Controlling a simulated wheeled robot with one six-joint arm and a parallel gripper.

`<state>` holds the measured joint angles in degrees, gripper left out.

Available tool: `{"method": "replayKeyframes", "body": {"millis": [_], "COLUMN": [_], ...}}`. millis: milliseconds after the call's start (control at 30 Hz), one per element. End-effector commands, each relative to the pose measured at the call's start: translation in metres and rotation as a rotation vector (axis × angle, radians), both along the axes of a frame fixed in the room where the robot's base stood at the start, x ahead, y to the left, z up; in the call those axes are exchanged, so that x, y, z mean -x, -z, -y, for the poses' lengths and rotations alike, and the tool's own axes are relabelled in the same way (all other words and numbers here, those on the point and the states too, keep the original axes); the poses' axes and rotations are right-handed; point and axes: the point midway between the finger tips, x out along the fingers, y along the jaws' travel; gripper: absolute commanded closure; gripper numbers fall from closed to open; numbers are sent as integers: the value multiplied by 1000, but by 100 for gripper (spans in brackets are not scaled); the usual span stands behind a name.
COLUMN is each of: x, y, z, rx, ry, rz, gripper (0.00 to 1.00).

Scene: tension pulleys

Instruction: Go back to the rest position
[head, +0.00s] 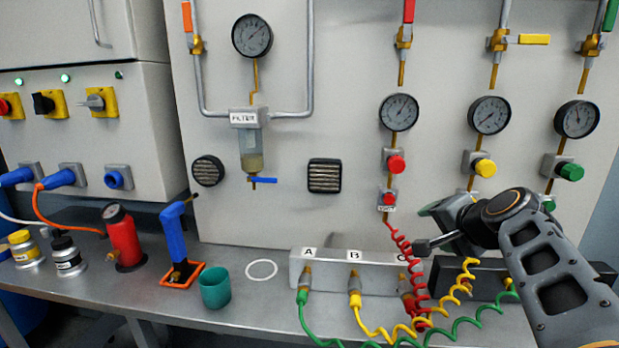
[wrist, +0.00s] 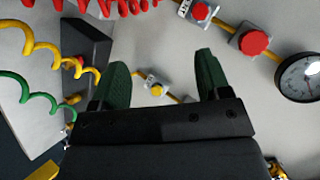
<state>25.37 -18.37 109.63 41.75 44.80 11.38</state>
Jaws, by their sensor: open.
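My gripper (head: 440,212) is raised at the right in the head view, in front of the grey panel and above the bench. In the wrist view my gripper (wrist: 161,72) shows two dark green fingers spread apart, with nothing between them. Past the fingers, a yellow button (wrist: 156,89) on the panel shows in the gap, apart from them. The red coiled hose (head: 399,240) hangs just left of my gripper in the head view. What lies behind my arm is hidden.
A port block (head: 330,274) marked A, B and C has green (head: 330,335), yellow and red hoses at it. A dark block (head: 480,272) stands below my gripper. The teal cup (head: 215,289), blue-handled tool (head: 173,240) and red bottle (head: 122,240) stand on the left bench.

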Motion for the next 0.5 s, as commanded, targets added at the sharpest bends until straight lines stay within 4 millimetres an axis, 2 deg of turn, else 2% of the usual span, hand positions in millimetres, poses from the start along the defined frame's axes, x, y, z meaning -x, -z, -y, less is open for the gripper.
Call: {"method": "replayKeyframes", "body": {"millis": [33,100,200,400,500], "x": [13,34,67,122,139], "y": [-11,4,23,47,54], "z": [-25,-50,-76,-96,-98], "rx": [73,188,343,587,664], "ry": [-90,-211,-374,-630,-707], "rz": [-77,-181,-306,-468,-512], "gripper": [30,30,30,30,30]}}
